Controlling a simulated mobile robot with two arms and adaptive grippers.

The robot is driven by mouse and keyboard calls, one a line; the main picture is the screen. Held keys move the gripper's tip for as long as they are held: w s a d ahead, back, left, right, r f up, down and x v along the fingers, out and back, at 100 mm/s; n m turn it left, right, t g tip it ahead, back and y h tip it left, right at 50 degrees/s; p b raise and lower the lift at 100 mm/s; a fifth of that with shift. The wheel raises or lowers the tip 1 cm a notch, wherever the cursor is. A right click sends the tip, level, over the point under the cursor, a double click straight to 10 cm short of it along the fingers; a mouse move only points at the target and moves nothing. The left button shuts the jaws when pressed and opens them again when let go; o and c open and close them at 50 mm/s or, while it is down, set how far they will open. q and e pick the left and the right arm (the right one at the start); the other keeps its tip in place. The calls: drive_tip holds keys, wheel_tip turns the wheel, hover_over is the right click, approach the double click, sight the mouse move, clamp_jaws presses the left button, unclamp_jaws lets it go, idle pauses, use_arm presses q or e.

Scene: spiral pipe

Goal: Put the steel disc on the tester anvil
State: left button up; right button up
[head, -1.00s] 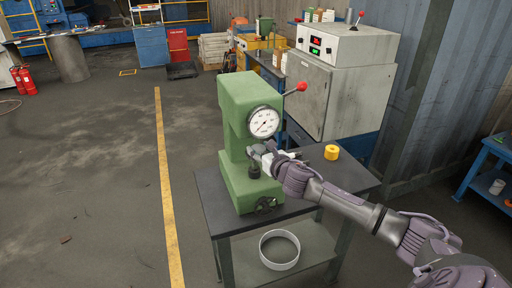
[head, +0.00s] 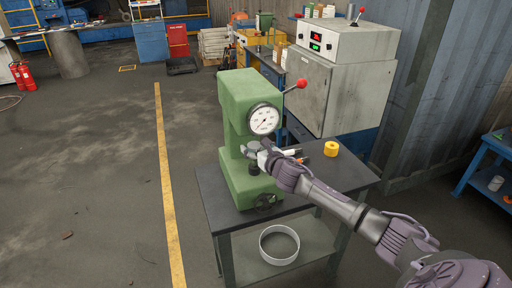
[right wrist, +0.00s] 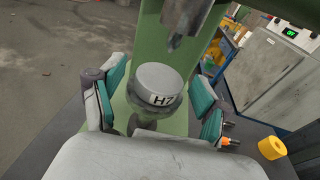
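The steel disc (right wrist: 158,80), a pale grey cylinder marked "H7", sits flat on the dark round anvil (right wrist: 150,113) of the green tester (head: 238,95). In the right wrist view, my right gripper (right wrist: 160,98) is open. Its teal-padded fingers stand on either side of the disc with visible gaps. The tester's upper spindle is above and beyond the disc. In the head view, my right gripper (head: 258,150) is at the tester's throat. It largely hides the disc there, while the dark anvil (head: 254,168) shows below. My left gripper is out of view.
The tester stands on a dark-topped table (head: 215,190). A yellow roll (head: 331,149) and some slim pieces lie right of it. A white ring-shaped container (head: 279,245) is on the lower shelf. A grey cabinet (head: 335,90) stands behind. The floor at left is open.

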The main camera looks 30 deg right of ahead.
drive_tip(key=shift+s+r, duration=0.1)
drive_tip(key=shift+s, duration=0.05)
drive_tip(key=s+a+r+b, duration=0.1)
drive_tip(key=s+r+b, duration=0.1)
drive_tip(key=s, duration=0.9)
drive_tip(key=shift+s+a, duration=0.15)
drive_tip(key=shift+s, duration=0.15)
drive_tip(key=shift+f, duration=0.15)
